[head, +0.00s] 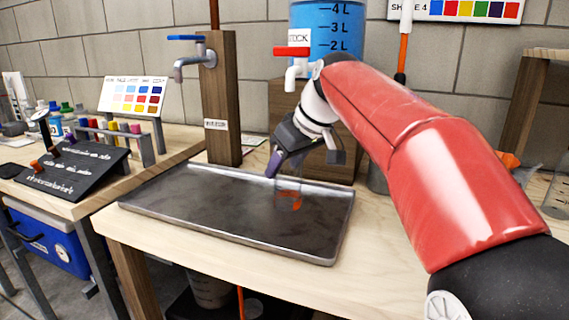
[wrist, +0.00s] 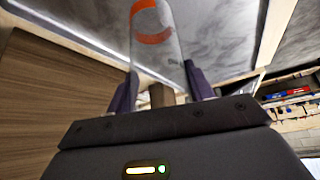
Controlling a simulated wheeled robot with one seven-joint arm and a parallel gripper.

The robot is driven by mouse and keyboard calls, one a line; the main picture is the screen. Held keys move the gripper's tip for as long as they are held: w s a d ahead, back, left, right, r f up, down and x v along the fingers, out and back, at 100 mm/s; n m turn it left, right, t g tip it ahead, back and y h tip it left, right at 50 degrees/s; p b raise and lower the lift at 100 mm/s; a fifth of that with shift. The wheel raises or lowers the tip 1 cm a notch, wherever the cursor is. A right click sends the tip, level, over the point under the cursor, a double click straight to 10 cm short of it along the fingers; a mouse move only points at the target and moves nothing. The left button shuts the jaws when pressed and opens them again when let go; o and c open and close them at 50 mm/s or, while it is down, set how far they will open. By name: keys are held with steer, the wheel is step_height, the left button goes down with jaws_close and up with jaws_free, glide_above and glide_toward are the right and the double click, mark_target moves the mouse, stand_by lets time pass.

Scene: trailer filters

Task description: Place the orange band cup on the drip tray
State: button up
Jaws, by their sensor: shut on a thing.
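My gripper (head: 274,168) is shut on a clear cup with an orange band, the orange band cup (head: 288,200). In the wrist view the cup (wrist: 158,50) is between the two purple fingers of the gripper (wrist: 160,90). In the head view the cup is over the right part of the drip tray (head: 230,215), a dark shallow metal tray with a raised rim. The drip tray also shows behind the cup in the wrist view (wrist: 215,40). I cannot tell whether the cup's base touches the tray.
A wooden post (head: 222,100) with a blue-handled tap (head: 190,60) stands behind the tray. A blue water tank (head: 325,30) with a red-handled tap (head: 293,65) sits on a wooden block at the back. A left bench holds a black sloped panel (head: 75,168). The tray's left part is clear.

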steer(key=shift+f, duration=0.2)
steer(key=o, duration=1)
steer(key=shift+c, duration=0.2)
steer(key=shift+r, duration=0.15)
steer(key=shift+r, duration=0.25)
steer(key=p+v, duration=0.2)
steer(key=v, duration=0.9)
steer(key=shift+s+d+r, duration=0.15)
steer(key=shift+r, duration=0.1)
